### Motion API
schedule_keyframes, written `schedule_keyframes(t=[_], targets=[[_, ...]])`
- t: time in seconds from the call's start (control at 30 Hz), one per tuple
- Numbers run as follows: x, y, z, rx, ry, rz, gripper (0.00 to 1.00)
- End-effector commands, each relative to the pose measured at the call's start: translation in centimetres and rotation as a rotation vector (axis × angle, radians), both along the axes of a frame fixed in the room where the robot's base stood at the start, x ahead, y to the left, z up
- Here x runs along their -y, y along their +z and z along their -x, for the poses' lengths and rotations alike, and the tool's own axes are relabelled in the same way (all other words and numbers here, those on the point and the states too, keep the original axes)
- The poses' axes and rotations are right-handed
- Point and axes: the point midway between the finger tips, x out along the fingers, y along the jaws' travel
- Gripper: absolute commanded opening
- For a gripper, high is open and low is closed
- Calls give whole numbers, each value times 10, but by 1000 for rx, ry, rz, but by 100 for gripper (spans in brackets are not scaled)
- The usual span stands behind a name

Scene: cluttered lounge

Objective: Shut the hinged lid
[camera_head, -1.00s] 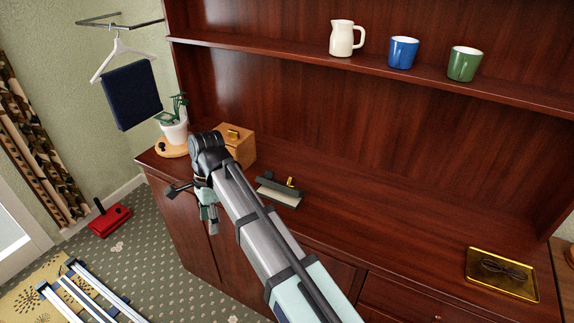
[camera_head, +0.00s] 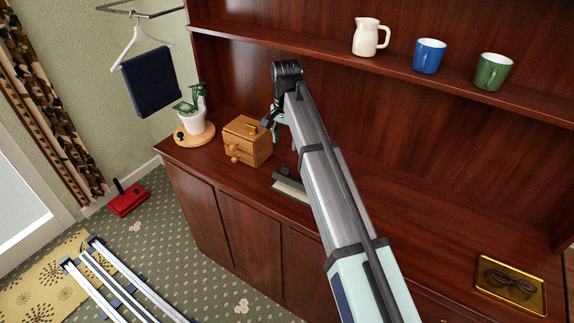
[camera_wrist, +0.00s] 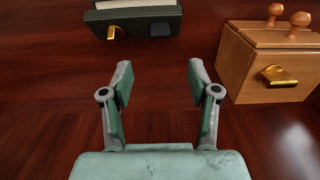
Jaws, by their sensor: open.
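A small wooden box (camera_head: 246,143) stands on the cabinet top, with round knobs on its front and a brass handle on top. It also shows at the right of the wrist view (camera_wrist: 262,68). A dark green and cream object (camera_head: 291,187) lies right of it, partly behind my arm. The wrist view shows its dark edge (camera_wrist: 138,22) with a brass piece and a dark pad. I cannot tell which part is the hinged lid. My gripper (camera_wrist: 158,80) is open and empty, behind and between these two objects, touching neither. In the head view my arm partly hides it.
A potted plant (camera_head: 195,117) on a round wooden board stands left of the box. A shelf above holds a cream jug (camera_head: 367,37), a blue mug (camera_head: 429,56) and a green mug (camera_head: 492,72). A gold tray (camera_head: 484,287) lies far right. The cabinet top between is clear.

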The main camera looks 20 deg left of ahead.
Motion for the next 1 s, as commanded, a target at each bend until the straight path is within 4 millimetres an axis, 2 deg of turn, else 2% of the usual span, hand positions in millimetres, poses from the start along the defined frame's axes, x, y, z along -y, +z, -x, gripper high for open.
schedule_keyframes(t=[0.3,0.5,0.7,1.0], targets=[[1,-63,2,-2,-1,1,60],[0,-94,1,-2,-1,0,60],[0,-113,1,-1,-1,0,60],[0,-118,0,0,-1,0,60]])
